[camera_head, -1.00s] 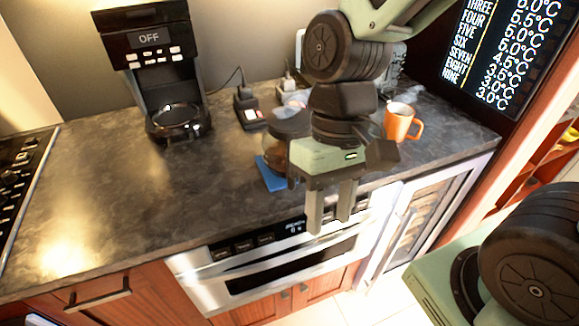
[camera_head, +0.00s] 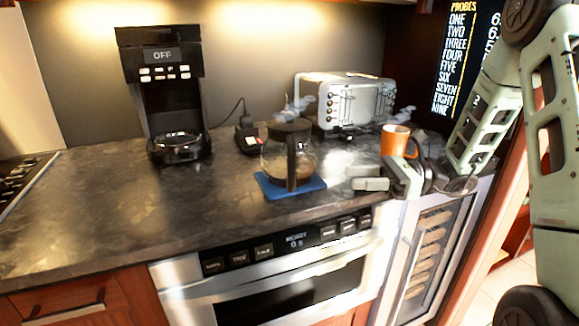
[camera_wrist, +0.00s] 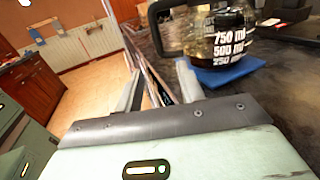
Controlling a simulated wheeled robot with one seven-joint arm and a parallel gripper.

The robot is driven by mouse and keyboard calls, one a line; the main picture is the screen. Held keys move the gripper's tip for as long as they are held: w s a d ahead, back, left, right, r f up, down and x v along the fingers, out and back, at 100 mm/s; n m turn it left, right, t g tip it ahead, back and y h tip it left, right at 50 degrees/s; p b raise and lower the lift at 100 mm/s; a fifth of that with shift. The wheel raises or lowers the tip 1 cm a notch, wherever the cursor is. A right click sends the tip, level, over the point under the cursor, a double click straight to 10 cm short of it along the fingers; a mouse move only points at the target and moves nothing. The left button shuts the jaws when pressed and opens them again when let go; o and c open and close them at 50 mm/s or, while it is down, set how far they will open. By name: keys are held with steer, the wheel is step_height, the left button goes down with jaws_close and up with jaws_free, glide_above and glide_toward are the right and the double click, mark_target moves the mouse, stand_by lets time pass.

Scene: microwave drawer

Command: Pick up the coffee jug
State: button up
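The coffee jug (camera_head: 288,158) is glass with a black lid and a black handle facing the front. It stands upright on a blue mat (camera_head: 314,185) on the dark counter. In the wrist view the jug (camera_wrist: 218,40) shows at the upper right, with volume marks and dark liquid, on the blue mat (camera_wrist: 228,74). My gripper (camera_head: 370,178) is right of the jug, just above the counter's front edge, its fingers pointing left toward the jug. In the wrist view its two fingers (camera_wrist: 160,90) are apart with nothing between them. The jug is outside the fingers.
An orange mug (camera_head: 396,140) stands behind my gripper. A toaster (camera_head: 350,104) is at the back, and a black coffee maker (camera_head: 165,90) stands at the left. The microwave drawer (camera_head: 290,275) is below the counter edge. The counter left of the jug is clear.

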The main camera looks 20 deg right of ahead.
glide_toward(291, 187)
steer(key=a, duration=0.1)
steer(key=w+a+r, duration=0.1)
steer(key=w+a, duration=0.1)
steer(key=shift+w+a+r, duration=0.2)
steer(key=shift+w+a, duration=0.05)
steer(key=shift+a, duration=0.1)
steer(key=shift+p+x, duration=0.45)
steer(key=shift+x, duration=2.3)
steer(key=shift+s, duration=0.1)
jaws_close()
